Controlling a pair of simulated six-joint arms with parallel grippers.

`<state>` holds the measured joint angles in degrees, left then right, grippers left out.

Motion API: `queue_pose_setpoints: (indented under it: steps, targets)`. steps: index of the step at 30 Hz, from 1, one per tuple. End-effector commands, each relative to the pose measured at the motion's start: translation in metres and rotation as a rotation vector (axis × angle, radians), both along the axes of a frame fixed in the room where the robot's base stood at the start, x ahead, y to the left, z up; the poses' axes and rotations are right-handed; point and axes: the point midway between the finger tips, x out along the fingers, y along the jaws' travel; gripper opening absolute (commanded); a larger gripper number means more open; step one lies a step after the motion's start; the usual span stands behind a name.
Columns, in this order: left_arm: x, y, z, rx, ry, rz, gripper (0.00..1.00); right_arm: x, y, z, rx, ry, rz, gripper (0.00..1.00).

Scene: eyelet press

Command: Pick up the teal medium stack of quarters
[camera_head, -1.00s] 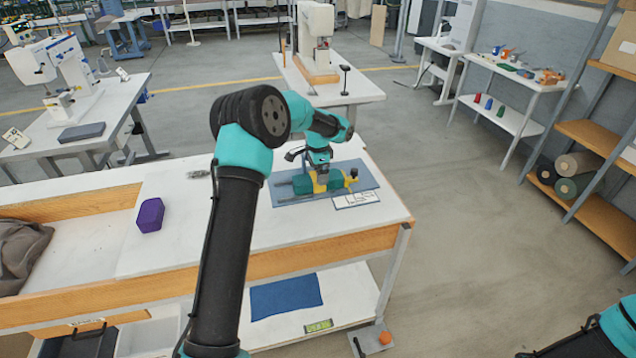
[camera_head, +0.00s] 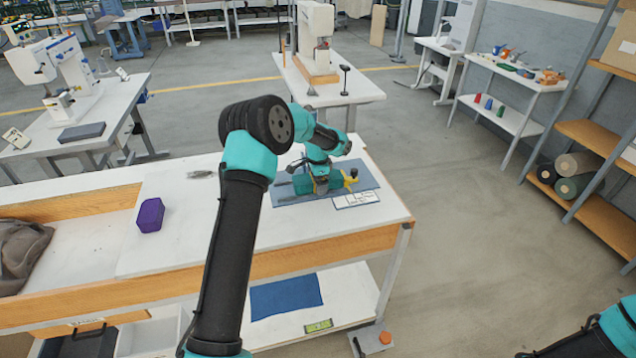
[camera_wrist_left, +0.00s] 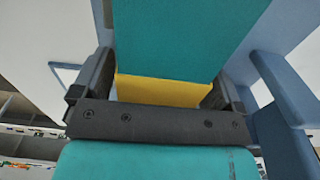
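The teal stack (camera_head: 334,183), with yellow parts at it, is on a blue-grey mat (camera_head: 287,198) near the right end of the white table. My left gripper (camera_head: 317,183) is down at the stack and partly covers it. In the left wrist view, the teal block (camera_wrist_left: 185,35) with a yellow face (camera_wrist_left: 165,92) lies between the two dark fingers of my left gripper (camera_wrist_left: 160,85). The fingers stand on either side, with a narrow gap at the left finger. Finger contact at the right is unclear. Only part of my right arm shows at the lower right.
A white marked card (camera_head: 356,199) lies at the mat's front edge. A purple block (camera_head: 150,214) and a small metal item (camera_head: 201,174) are on the table to the left. The white tabletop between the purple block and my left arm is clear.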

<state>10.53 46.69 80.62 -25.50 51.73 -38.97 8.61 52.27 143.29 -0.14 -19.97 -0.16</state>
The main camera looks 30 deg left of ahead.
Motion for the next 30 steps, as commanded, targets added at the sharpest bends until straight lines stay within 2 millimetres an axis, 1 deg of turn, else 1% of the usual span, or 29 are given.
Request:
queue_pose_setpoints:
  steps: [1,2,18,19,26,30]
  targets:
    - [0.000,0.000,0.000,0.000,0.000,0.000,0.87,0.000,0.000,0.000,0.000,0.000,0.000,0.00]
    - [0.000,0.000,0.000,0.000,0.000,0.000,0.84,0.000,0.000,0.000,0.000,0.000,0.000,0.00]
    - [0.000,0.000,0.001,0.000,-0.001,0.000,0.33,0.000,0.000,0.000,0.000,0.000,0.000,0.00]
    - [0.000,0.000,0.001,0.000,-0.001,0.000,0.31,0.000,0.000,0.000,0.000,0.000,0.000,0.00]
    - [0.000,0.000,0.003,0.001,-0.002,0.000,0.31,0.000,0.000,0.000,0.000,0.000,0.000,0.00]
    - [0.001,0.000,0.014,0.001,-0.004,0.000,0.31,0.000,0.000,0.000,0.000,0.000,0.000,0.00]
